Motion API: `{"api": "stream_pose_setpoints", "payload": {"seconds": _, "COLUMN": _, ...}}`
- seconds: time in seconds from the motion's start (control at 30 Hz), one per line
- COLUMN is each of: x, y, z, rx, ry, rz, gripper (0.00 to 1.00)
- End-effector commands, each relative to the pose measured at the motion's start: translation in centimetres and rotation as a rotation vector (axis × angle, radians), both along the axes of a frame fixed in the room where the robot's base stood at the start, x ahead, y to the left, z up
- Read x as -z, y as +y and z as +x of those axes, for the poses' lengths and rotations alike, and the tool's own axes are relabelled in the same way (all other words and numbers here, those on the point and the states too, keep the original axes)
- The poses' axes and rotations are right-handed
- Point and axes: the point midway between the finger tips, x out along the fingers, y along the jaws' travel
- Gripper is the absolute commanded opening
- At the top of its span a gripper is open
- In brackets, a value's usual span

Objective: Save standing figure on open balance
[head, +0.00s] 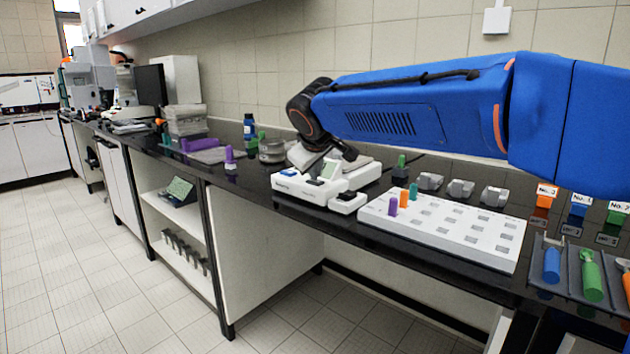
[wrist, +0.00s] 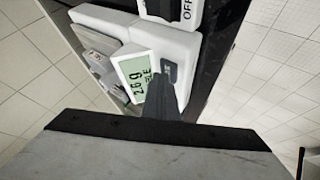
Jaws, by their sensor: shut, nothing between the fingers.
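The white open balance (head: 298,190) stands on the black bench; it fills the upper middle of the wrist view (wrist: 180,45). Its lit display (wrist: 135,75) shows sideways digits that look like 2.6 with a g. Beside the display is a dark key (wrist: 170,70) with a small unreadable label. My gripper (wrist: 160,84) is shut and empty, its dark fingertips beside the display and over the edge of this key. I cannot tell whether they touch it. In the head view my gripper (head: 332,154) is low over the balance, and its fingertips are hard to make out.
A small white box (head: 348,201) by the balance bears an OFF label in the wrist view (wrist: 186,12). A white rack (head: 440,233) with coloured pegs stands to the right. Purple and green weights-like blocks (head: 231,160) stand to the left. The floor in front is clear.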

Motion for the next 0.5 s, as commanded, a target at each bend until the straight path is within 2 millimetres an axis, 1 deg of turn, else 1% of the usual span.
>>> {"api": "stream_pose_setpoints", "payload": {"seconds": 0.17, "x": -0.1, "y": 0.0, "z": 0.0, "rx": 0.0, "ry": 0.0, "rz": 0.0, "gripper": 0.0}}
{"api": "stream_pose_setpoints", "payload": {"seconds": 0.5, "x": -1.5, "y": 0.0, "z": 0.0, "rx": 0.001, "ry": -0.001, "rz": 0.0, "gripper": 0.0}}
